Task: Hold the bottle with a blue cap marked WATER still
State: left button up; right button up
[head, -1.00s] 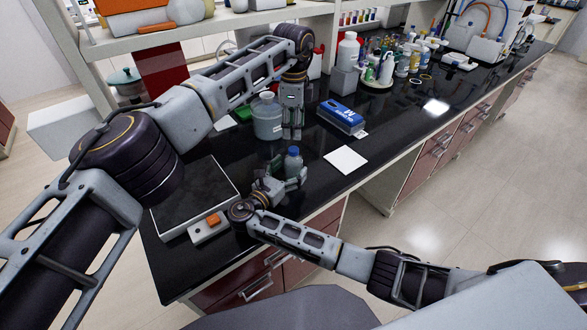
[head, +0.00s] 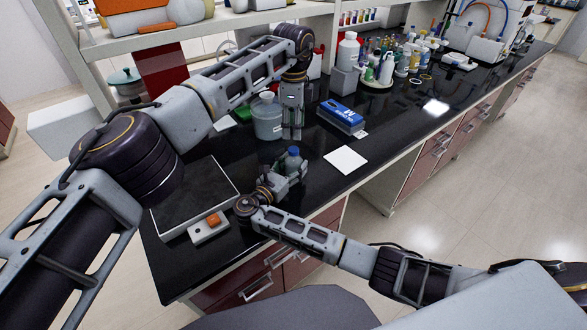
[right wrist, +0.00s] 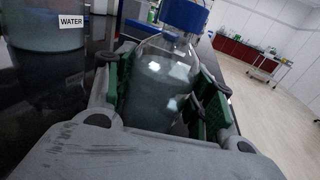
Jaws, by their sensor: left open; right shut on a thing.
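A clear bottle with a blue cap (head: 293,152) stands near the front of the black bench. My right gripper (head: 286,176) is shut on it. In the right wrist view, the green finger pads sit on both sides of the bottle's clear body (right wrist: 158,82), below the blue cap (right wrist: 185,14); no label shows on its visible side. A WATER label shows on the larger grey container (right wrist: 45,25) at the left of that view. In the head view, this container (head: 267,120) stands behind the bottle. My left gripper (head: 292,134) is open, pointing down beside the container.
A blue box (head: 341,116) and a white square sheet (head: 346,160) lie to the right. A flat dark plate device (head: 195,195) with an orange-buttoned box (head: 208,227) is at the left front. Several bottles stand farther back.

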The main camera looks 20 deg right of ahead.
grip_shut()
pick_arm(q)
jog(key=shift+w+r, duration=0.15)
jog(key=shift+r, duration=0.25)
jog(key=m, duration=0.4)
jog(key=a+m, duration=0.1)
jog(key=m, duration=0.1)
jog(key=shift+w+f+m, duration=0.1)
jog(key=shift+w+m, duration=0.15)
jog(key=shift+m, duration=0.15)
jog(key=m, duration=0.6)
jog(key=shift+s+d+f+y, duration=0.1)
jog(key=shift+f+y, duration=0.05)
jog(key=shift+y, duration=0.15)
jog(key=m, duration=0.7)
jog(key=shift+s+f+m, duration=0.1)
jog(key=shift+m, duration=0.2)
jog(key=m, duration=0.3)
jog(key=shift+d+m, duration=0.15)
jog(key=shift+m, duration=0.25)
jog(key=m, duration=0.4)
jog(key=shift+s, duration=0.1)
jog(key=m, duration=0.4)
jog(key=shift+d+m, duration=0.15)
jog(key=shift+m, duration=0.25)
jog(key=m, duration=0.5)
jog(key=shift+s, duration=0.1)
jog(key=m, duration=0.6)
jog(key=shift+d, duration=0.1)
jog(key=m, duration=0.5)
